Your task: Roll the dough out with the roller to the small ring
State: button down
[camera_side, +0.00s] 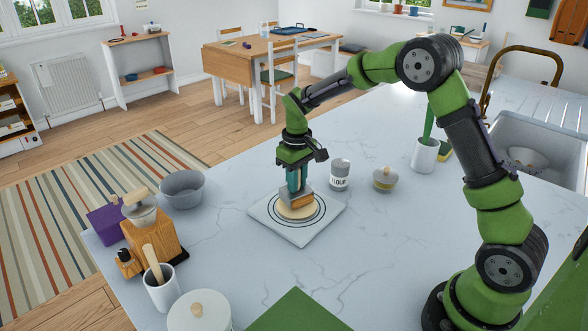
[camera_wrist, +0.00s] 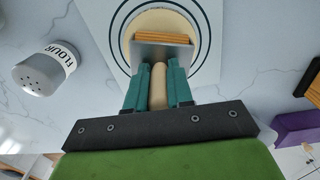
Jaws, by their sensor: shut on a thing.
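The pale round dough (camera_side: 296,213) lies on a white square mat (camera_side: 262,212) with two dark concentric rings. It also shows in the wrist view (camera_wrist: 150,21), its visible edge close to the small inner ring (camera_wrist: 124,58). My gripper (camera_side: 296,178), with teal fingers, is above the dough and shut on the roller's beige handle (camera_wrist: 159,85). The roller has a grey frame (camera_wrist: 165,54) and a wooden cylinder (camera_wrist: 163,38). In the side view the roller (camera_side: 301,199) is over the dough and seems to touch it. The roller and gripper hide part of the dough.
A flour shaker (camera_side: 340,174) and a small lidded bowl (camera_side: 385,179) stand right of the mat.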

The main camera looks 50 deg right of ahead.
jog(key=shift+w+d+f, duration=0.1)
jog(key=shift+w+d, duration=0.1)
jog(key=shift+w, duration=0.45)
jog(key=shift+w+d+f, duration=0.1)
jog(key=shift+w+d, duration=0.05)
jog(key=shift+w, duration=0.5)
jog(key=shift+s, duration=0.15)
jog(key=shift+s+a, duration=0.2)
jog(key=shift+s, duration=0.45)
jog(key=shift+r, duration=3.15)
